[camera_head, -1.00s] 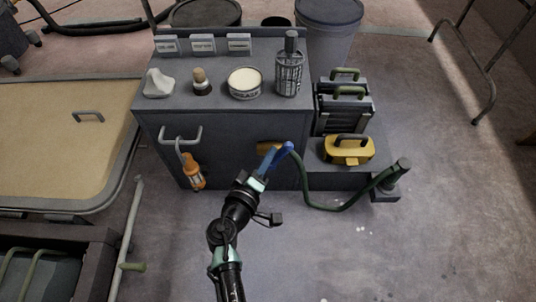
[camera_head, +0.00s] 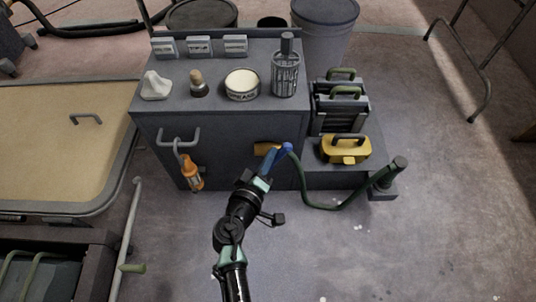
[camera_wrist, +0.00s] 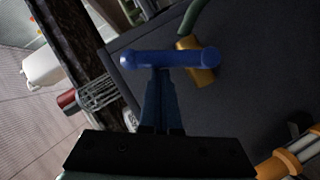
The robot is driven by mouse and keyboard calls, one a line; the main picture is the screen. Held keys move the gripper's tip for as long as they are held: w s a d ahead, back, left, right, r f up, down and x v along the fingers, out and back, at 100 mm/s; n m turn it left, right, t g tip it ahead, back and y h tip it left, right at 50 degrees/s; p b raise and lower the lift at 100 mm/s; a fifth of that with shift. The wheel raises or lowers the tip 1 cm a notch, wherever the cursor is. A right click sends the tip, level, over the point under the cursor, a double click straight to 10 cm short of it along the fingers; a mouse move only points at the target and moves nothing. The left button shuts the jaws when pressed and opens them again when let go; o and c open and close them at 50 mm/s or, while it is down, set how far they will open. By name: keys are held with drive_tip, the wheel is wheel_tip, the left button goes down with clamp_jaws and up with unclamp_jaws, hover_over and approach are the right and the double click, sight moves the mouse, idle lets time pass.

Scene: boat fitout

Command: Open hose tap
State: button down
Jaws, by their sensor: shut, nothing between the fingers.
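The hose tap has a brass body (camera_head: 266,148) on the front of the grey cabinet, near its right side. Its blue handle (camera_head: 287,147) shows just beyond my fingertips. In the wrist view the handle (camera_wrist: 170,58) is a blue bar lying across the picture, with the brass body (camera_wrist: 201,68) behind its right end. A green hose (camera_head: 318,207) runs from the tap to the right. My gripper (camera_wrist: 160,78) is shut and empty, its tips at the middle of the blue bar; I cannot tell whether they touch. The gripper (camera_head: 272,153) partly covers the tap in the head view.
An orange lamp-like thing (camera_head: 192,173) hangs from the cabinet's grey handle (camera_head: 179,138), left of the tap. A yellow case (camera_head: 345,150) sits on a low step at right. A grease tin (camera_head: 241,86) and other items stand on the cabinet.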

drive_tip(key=d+m+y+p, duration=0.1)
drive_tip(key=d+m+p, duration=0.1)
drive_tip(key=m+p, duration=0.1)
drive_tip(key=shift+d+f+g+y, duration=0.1)
drive_tip(key=shift+d+g+y, duration=0.2)
drive_tip(key=shift+d+g, duration=0.1)
drive_tip(key=shift+d+f+m+y, duration=0.9)
drive_tip(key=shift+d+f+m, duration=0.1)
drive_tip(key=shift+d+f, duration=0.55)
drive_tip(key=shift+f, duration=0.15)
drive_tip(key=s+r+p, duration=0.7)
drive_tip(key=s+r, duration=0.1)
drive_tip(key=shift+s+a+r+p, duration=0.15)
drive_tip(key=shift+a+p, duration=0.05)
drive_tip(key=shift+p, duration=0.15)
